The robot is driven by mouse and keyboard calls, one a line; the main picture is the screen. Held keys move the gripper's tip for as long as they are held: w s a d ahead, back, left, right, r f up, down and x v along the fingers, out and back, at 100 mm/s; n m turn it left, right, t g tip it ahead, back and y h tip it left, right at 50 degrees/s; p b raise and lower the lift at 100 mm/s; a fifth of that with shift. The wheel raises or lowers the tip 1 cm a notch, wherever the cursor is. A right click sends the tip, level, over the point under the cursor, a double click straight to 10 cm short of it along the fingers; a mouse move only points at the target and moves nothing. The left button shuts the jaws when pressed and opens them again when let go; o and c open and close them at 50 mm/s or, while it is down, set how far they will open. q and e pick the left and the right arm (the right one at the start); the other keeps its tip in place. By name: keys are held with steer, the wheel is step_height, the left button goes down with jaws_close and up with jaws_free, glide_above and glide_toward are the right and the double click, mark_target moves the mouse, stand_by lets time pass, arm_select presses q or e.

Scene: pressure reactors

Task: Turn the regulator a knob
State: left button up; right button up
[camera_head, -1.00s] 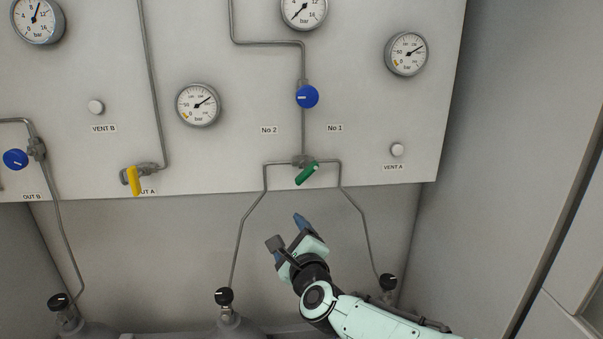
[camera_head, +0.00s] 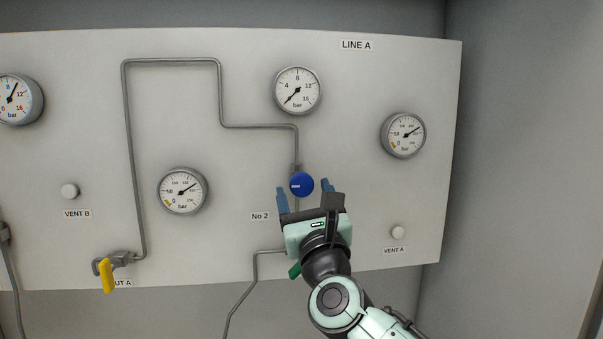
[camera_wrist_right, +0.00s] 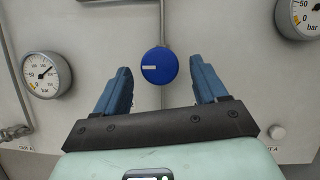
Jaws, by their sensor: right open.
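The blue regulator knob (camera_head: 301,184) with a white mark sits on the panel under LINE A, on the pipe below a round gauge. My right gripper (camera_head: 308,196) is open in front of the panel, just below the knob, with its blue fingers pointing up at it. In the right wrist view the knob (camera_wrist_right: 159,65) shows between and slightly beyond the two fingertips (camera_wrist_right: 164,78), with a gap on both sides. Nothing is between the fingers that I can see as held. My left gripper is not in view.
Gauges stand above (camera_head: 298,90), left (camera_head: 182,191) and right (camera_head: 403,135) of the knob. A yellow lever (camera_head: 106,275) is at the lower left. A green handle (camera_head: 294,270) is partly hidden behind my right arm. The VENT A button (camera_head: 398,232) is at the right.

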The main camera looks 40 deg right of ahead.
mark_target(303, 189)
steer(key=p+x, duration=0.1)
steer(key=x, duration=0.2)
steer(key=shift+w, duration=0.15)
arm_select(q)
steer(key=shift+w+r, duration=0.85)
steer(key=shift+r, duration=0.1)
arm_select(e)
steer(key=c, duration=1)
